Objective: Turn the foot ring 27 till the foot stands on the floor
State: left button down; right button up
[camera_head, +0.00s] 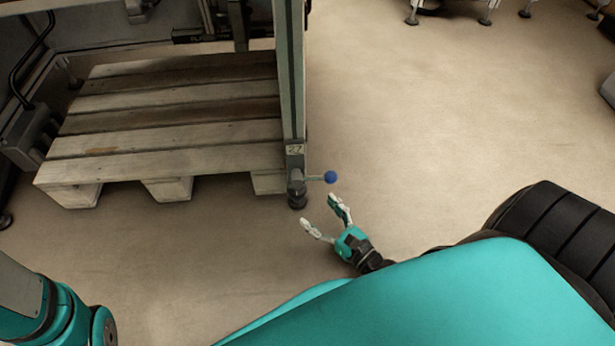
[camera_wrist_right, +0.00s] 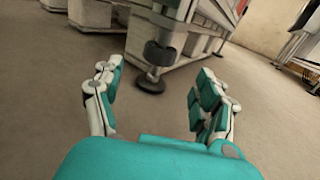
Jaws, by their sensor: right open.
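The foot ring 27 (camera_head: 296,186) is a dark collar low on a grey post, under a label (camera_head: 294,149) reading 27. A short lever with a blue ball (camera_head: 330,177) sticks out from it to the right. The dark foot (camera_head: 297,202) is below; I cannot tell whether it touches the floor. My right gripper (camera_head: 318,209) is open and empty, just in front of the foot and apart from it. In the right wrist view, the ring (camera_wrist_right: 160,53) and the foot pad (camera_wrist_right: 150,85) show beyond and between the open fingers (camera_wrist_right: 155,77). My left gripper is out of view.
A wooden pallet (camera_head: 170,143) lies left of the post, inside the machine's frame. A dark box (camera_head: 30,135) stands at the far left. The floor (camera_head: 420,120) to the right of the post is clear. More machine feet (camera_head: 412,20) stand at the back.

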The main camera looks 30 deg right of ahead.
jog(key=shift+s+d, duration=0.15)
jog(key=shift+s, duration=0.8)
jog(key=shift+s+d, duration=0.15)
jog(key=shift+s, duration=0.8)
